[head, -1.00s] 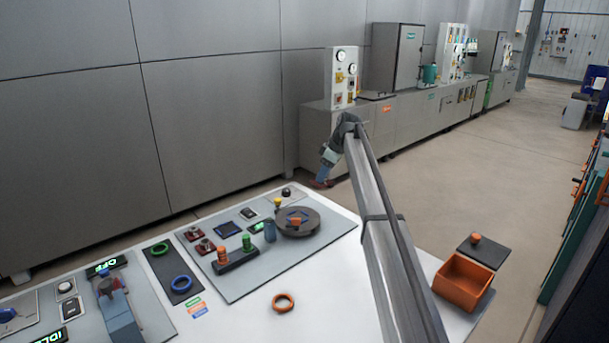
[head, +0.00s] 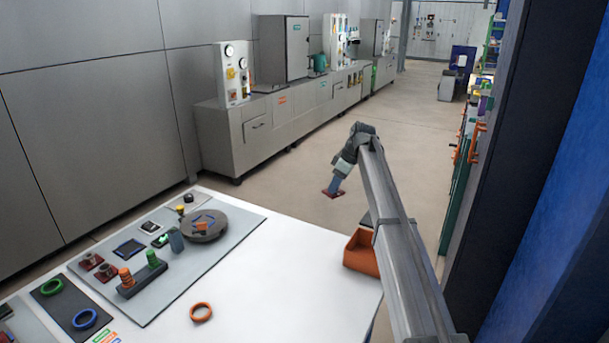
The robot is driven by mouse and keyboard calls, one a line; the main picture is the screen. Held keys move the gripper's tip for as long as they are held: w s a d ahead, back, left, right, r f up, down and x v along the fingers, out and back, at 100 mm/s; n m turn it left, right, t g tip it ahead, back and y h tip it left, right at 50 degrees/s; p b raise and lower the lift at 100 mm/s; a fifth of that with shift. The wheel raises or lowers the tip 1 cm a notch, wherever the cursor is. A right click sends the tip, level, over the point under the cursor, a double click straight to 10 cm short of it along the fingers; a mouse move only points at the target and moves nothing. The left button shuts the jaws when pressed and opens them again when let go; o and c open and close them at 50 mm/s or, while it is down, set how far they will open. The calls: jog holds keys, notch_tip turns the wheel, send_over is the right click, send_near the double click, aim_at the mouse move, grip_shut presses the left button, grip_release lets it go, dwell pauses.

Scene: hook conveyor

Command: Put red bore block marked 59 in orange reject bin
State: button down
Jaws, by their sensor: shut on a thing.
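My gripper (head: 337,185) is shut on a dark red block (head: 333,194) and holds it in the air beyond the white table's far right corner. The block is small and seen edge-on, so its bore and number cannot be read. The open orange bin (head: 358,258) stands at the table's right end, nearer than the gripper and slightly right of it in the picture. My arm covers the bin's right part. The block appears above and beyond the bin, apart from it.
The white table (head: 265,285) is clear between the bin and an orange ring (head: 201,312). A grey panel holds a round dark turntable (head: 204,225), orange and green pegs (head: 142,275), and two more dark red pieces (head: 92,261). Grey cabinets (head: 240,135) line the wall.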

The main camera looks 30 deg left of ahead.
jog(key=s+d+f+m+t, duration=0.1)
jog(key=s+d+f, duration=0.1)
jog(key=s+d, duration=0.5)
jog(key=s+d+f+m, duration=0.2)
jog(key=s+d, duration=0.1)
jog(key=d, duration=0.7)
jog(key=shift+m+t, duration=0.4)
jog(key=shift+m, duration=0.4)
jog(key=shift+s+d+f, duration=0.1)
jog(key=shift+f, duration=2.2)
jog(key=shift+d+f, duration=0.1)
jog(key=shift+f, duration=2.2)
jog(key=shift+f, duration=0.65)
jog(key=shift+c, duration=1.1)
grip_release()
jog(key=shift+r, duration=0.1)
notch_tip(320, 180, up, 7)
